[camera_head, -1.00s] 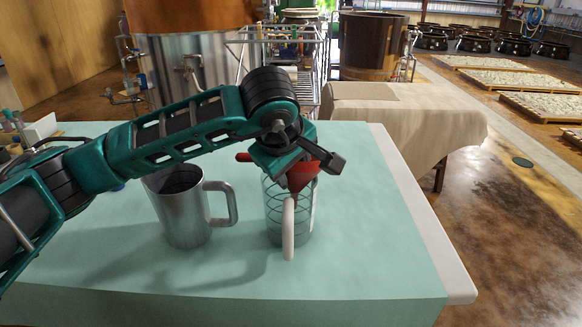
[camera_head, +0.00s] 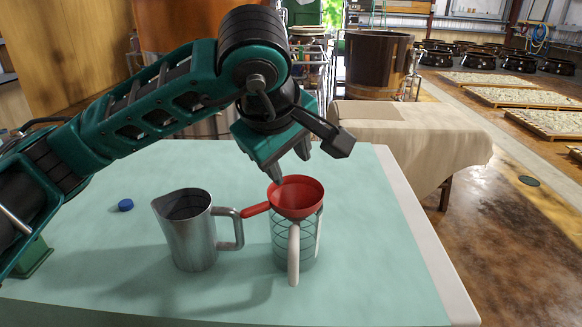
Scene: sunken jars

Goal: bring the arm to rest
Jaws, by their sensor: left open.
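My left arm comes in from the left, and its gripper (camera_head: 289,166) hangs above the red funnel. The jaws are open and empty, with the fingertips a little above the funnel's back rim. The red funnel (camera_head: 297,203) sits in the mouth of a clear jar (camera_head: 282,240) marked with dark lines, its handle pointing left. A pale handle (camera_head: 294,258) stands at the jar's front. A metal pitcher (camera_head: 190,240) stands upright to the left of the jar, its handle towards the jar. My right gripper is not in view.
A small blue cap (camera_head: 125,205) lies on the pale green tabletop (camera_head: 370,250) at the left. The table's front and right parts are clear. Behind stand a cloth-covered table (camera_head: 420,140) and a dark round vat (camera_head: 376,62).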

